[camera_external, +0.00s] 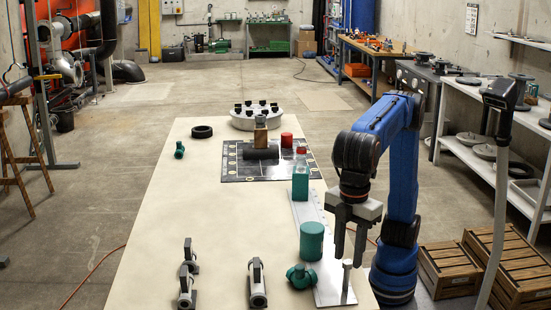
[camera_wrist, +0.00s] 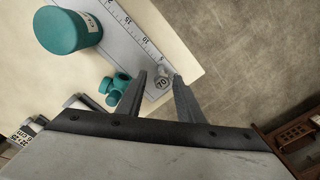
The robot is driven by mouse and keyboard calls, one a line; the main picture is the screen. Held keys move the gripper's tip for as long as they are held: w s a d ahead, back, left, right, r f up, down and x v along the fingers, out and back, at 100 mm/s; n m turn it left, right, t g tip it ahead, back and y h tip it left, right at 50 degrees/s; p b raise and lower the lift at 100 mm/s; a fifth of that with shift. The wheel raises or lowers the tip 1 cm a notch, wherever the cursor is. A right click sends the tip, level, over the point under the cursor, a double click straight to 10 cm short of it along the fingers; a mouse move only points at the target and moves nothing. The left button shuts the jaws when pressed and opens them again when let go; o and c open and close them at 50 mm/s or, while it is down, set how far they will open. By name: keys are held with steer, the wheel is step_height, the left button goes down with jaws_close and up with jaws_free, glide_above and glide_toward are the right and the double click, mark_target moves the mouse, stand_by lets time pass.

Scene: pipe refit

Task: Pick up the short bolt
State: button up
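A silver bolt (camera_external: 346,283) stands upright, head up, on the near end of the metal ruler plate (camera_external: 327,291). In the wrist view its round head (camera_wrist: 163,82), marked 70, shows between my fingertips. No other bolt shows clearly beside it, so I cannot compare its length. My gripper (camera_external: 348,259) points down above the near right corner of the table, with its fingers apart and nothing clearly held. In the wrist view my gripper (camera_wrist: 159,75) is open, with the bolt head in line with the gap. I cannot tell whether the fingertips reach down beside the head.
A teal cylinder (camera_external: 312,241) and a teal valve fitting (camera_external: 300,277) stand close left of the bolt. Grey clamps (camera_external: 257,284) stand at the table's near edge. The table's (camera_external: 172,215) left middle is clear.

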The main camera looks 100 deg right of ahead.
mark_target(345, 289)
steer(key=shift+w+a+f, duration=0.1)
steer(key=shift+a+f, duration=0.1)
steer(key=shift+f, duration=1.45)
steer(key=shift+w+a+f, duration=0.1)
steer(key=shift+a+f, duration=0.05)
steer(key=shift+f, duration=1.45)
steer(key=shift+s, duration=0.1)
jaws_close()
